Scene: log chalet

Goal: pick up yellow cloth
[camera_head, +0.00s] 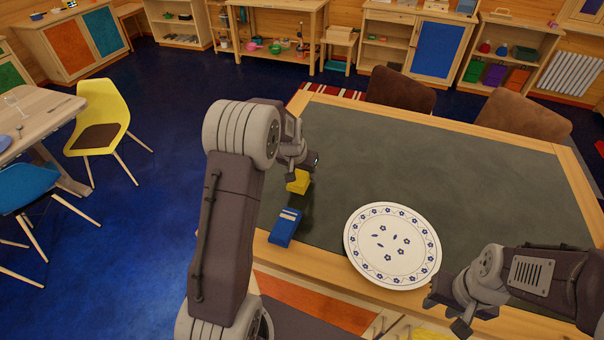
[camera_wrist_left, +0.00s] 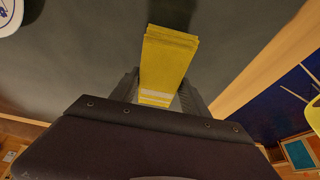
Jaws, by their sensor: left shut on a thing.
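The yellow cloth (camera_head: 298,181) is a folded block with pale stripes near one end. It is at the left part of the dark table top, under my left gripper (camera_head: 300,172). In the left wrist view the yellow cloth (camera_wrist_left: 168,58) stands between the two fingers of my left gripper (camera_wrist_left: 165,90), which is shut on it. A shadow lies beside it; I cannot tell if it is clear of the table. My right gripper (camera_head: 447,310) is at the lower right, near the table's front edge; its fingers are too unclear to read.
A blue folded cloth (camera_head: 286,227) lies at the table's front left, close to the yellow one. A white plate with blue flowers (camera_head: 392,281) sits right of it. The dark table top (camera_head: 440,160) is clear behind. Brown chairs (camera_head: 400,88) stand at the far side.

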